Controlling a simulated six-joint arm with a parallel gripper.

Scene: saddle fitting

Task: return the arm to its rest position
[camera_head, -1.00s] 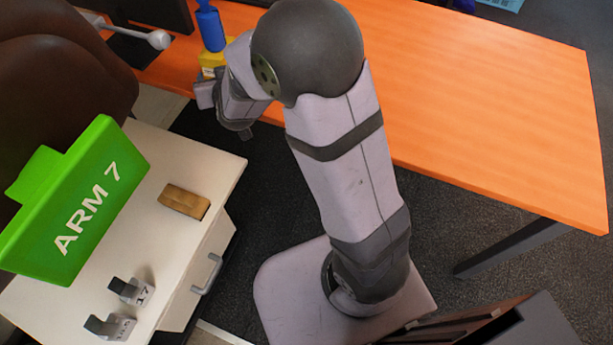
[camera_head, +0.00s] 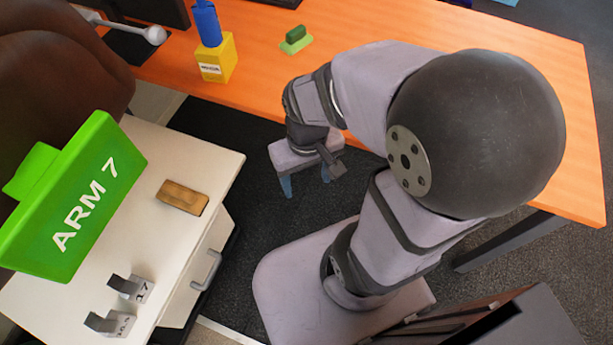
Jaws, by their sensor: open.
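My gripper (camera_head: 305,183) hangs at the end of my folded arm, over the dark floor between the white cabinet and the orange table. Its two bluish fingers point down and stand apart, with nothing between them. The elbow of my arm is bent to the right and covers part of the orange table (camera_head: 480,30). My gripper touches nothing that I can see.
On the table stand a yellow block (camera_head: 217,60) with a blue piece (camera_head: 207,24) upright on it, and a green piece (camera_head: 296,40). The white cabinet (camera_head: 215,165) at left carries a green "ARM 7" sign (camera_head: 75,205), a brown block (camera_head: 182,197) and two grey numbered pieces (camera_head: 130,288).

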